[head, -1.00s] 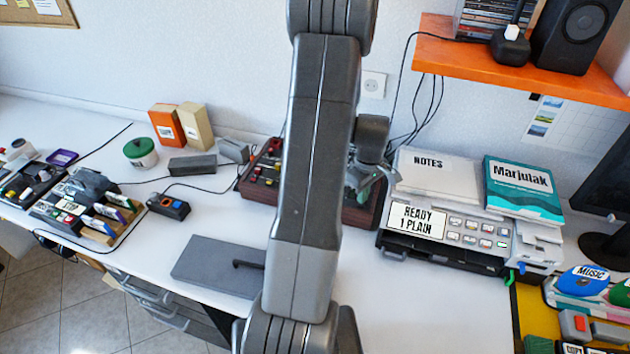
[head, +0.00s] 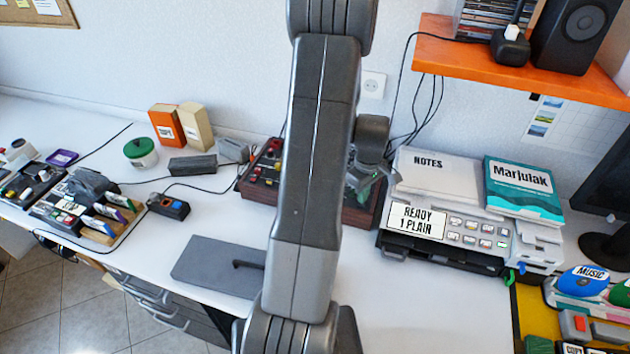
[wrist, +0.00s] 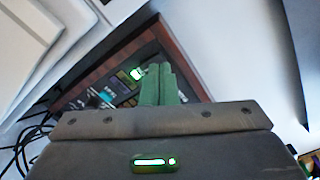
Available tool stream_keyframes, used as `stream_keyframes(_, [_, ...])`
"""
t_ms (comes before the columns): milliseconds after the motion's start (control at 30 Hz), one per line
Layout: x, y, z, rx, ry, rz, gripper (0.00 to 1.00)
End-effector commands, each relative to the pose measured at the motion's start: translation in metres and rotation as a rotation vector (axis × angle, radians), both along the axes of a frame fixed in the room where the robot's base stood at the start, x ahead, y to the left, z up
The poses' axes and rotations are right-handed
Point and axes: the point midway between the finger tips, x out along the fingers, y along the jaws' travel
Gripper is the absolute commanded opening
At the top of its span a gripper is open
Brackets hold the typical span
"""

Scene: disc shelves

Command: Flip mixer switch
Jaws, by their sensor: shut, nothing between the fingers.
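The mixer (head: 262,172), a dark panel with wooden sides and coloured controls, sits on the desk against the wall. My arm hides its middle in the head view. My gripper (head: 359,184) is at the mixer's right part, mostly hidden by my arm. In the wrist view the green fingers (wrist: 162,88) are shut together with nothing between them, pointing at the mixer's panel (wrist: 125,80). A lit green-white switch (wrist: 137,73) shows just left of the fingertips. I cannot tell whether the fingers touch the panel.
A printer (head: 440,232) with a notes binder (head: 435,175) and a teal book (head: 523,190) stands close right of the mixer. Black cables (head: 415,125) hang behind it. An orange shelf (head: 520,72) juts out above. The front of the desk is mostly clear.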

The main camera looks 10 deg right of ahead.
Motion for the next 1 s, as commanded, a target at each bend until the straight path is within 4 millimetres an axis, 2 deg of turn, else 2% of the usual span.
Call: stream_keyframes(1000, [0.0000, 0.0000, -0.0090, 0.000, 0.000, 0.000, 0.00])
